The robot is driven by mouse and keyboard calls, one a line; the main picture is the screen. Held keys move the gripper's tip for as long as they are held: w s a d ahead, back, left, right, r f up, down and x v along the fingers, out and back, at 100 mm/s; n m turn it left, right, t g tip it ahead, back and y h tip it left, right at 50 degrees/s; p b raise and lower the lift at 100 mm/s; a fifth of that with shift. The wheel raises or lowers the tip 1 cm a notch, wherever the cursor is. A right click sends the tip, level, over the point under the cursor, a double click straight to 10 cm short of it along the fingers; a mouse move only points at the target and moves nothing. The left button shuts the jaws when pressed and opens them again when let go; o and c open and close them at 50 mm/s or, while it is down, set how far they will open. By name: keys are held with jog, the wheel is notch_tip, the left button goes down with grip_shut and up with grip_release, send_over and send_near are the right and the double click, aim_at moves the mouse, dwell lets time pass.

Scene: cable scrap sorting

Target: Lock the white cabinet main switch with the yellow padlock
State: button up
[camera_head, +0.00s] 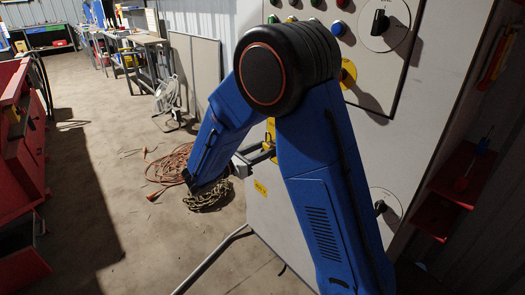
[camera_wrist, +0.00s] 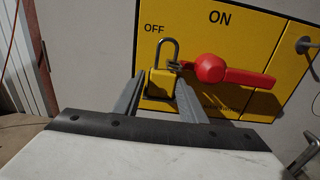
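The yellow padlock (camera_wrist: 161,83) is upright in the wrist view, its grey shackle (camera_wrist: 169,44) pointing up. The two fingers of my gripper (camera_wrist: 162,90) stand on either side of its body and appear closed on it. Behind it is the yellow switch plate (camera_wrist: 265,40), marked OFF at upper left and ON at top. The red switch handle (camera_wrist: 225,72) lies roughly level, pointing right. A small dark lug (camera_wrist: 176,66) sits at its left end, by the shackle. I cannot tell whether the shackle passes through it. My arm mostly hides the gripper in the head view.
The white cabinet (camera_head: 260,215) has rotary knobs (camera_head: 380,22) and coloured buttons. A coiled orange cable (camera_head: 172,165) and a pile of chain (camera_head: 208,195) lie on the floor to its left. A red workbench (camera_head: 20,150) stands far left, with open floor between.

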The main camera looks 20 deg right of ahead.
jog(key=shift+s+d, duration=0.15)
jog(key=shift+d, duration=0.25)
